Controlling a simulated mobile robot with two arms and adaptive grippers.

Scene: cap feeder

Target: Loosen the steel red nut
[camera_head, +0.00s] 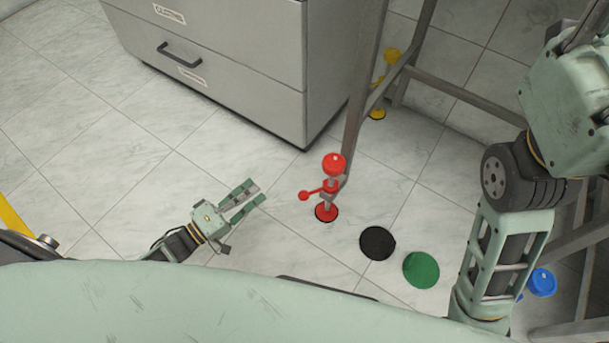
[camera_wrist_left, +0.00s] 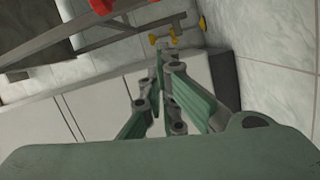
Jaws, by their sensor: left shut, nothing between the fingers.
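The red nut (camera_head: 330,187) is the red collar with a side lever on a short grey upright stem, as far as I can tell. The lever ends in a small red ball to the left, and a larger red knob (camera_head: 334,163) tops the stem. The stem stands on a red disc on the floor. Red parts (camera_wrist_left: 103,5) also show in the left wrist view, cut off by the top edge. My left gripper (camera_head: 262,192) is shut and empty, left of the red lever and apart from it. My right arm shows at the right, but its gripper is out of view.
A grey drawer cabinet (camera_head: 220,65) stands behind. A metal frame leg (camera_head: 362,95) rises right beside the red fitting. Black (camera_head: 377,243) and green (camera_head: 421,269) discs lie on the floor. A yellow fitting (camera_head: 391,56) is behind the leg, a blue one (camera_head: 541,282) at right.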

